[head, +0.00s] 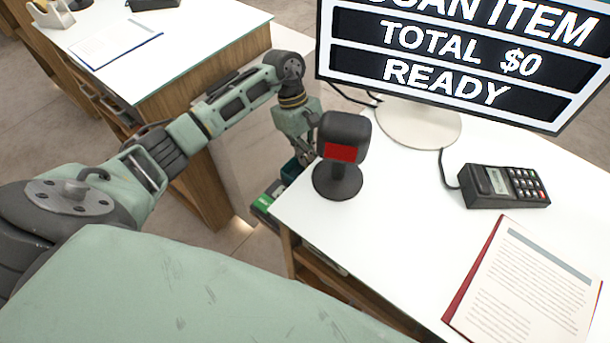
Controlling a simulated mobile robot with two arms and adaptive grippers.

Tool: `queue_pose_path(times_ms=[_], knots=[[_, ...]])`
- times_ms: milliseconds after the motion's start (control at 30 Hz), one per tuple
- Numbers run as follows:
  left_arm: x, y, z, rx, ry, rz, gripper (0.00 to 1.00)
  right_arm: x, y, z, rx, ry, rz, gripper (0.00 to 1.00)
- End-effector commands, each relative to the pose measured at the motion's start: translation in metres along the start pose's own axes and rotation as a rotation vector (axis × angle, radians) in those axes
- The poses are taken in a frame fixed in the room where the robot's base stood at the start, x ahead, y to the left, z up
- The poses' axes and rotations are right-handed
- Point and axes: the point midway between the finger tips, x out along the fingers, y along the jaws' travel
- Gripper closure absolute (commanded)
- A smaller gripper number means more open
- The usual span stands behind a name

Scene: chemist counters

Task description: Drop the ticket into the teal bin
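My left gripper (305,152) points down at the left edge of the white counter, just behind and left of a black scanner. The scanner partly hides its fingers, so I cannot tell whether they are open or shut. I cannot make out a ticket. My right gripper is not in view.
The black scanner (341,150) with a red window stands on the white counter (400,240). A monitor (450,60), a card terminal (505,186) and a document on a red folder (525,285) are to the right. Another counter (185,40) stands at upper left.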

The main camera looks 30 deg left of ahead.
Motion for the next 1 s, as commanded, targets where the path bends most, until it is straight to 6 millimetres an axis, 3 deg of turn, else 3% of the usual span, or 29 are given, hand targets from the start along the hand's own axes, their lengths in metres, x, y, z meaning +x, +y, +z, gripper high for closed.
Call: queue_pose_path(times_ms=[167, 467, 800, 1000], knots=[[0.000, 0.000, 0.000, 0.000, 0.000, 0.001, 1.00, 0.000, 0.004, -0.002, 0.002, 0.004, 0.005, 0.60], [-0.001, 0.000, 0.000, 0.001, 0.001, 0.001, 0.73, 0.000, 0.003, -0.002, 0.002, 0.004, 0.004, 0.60], [-0.003, 0.001, 0.000, 0.001, 0.002, 0.002, 0.73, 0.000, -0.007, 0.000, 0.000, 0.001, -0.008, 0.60], [-0.031, 0.001, -0.001, 0.001, 0.005, 0.004, 0.73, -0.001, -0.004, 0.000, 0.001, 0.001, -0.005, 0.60]])
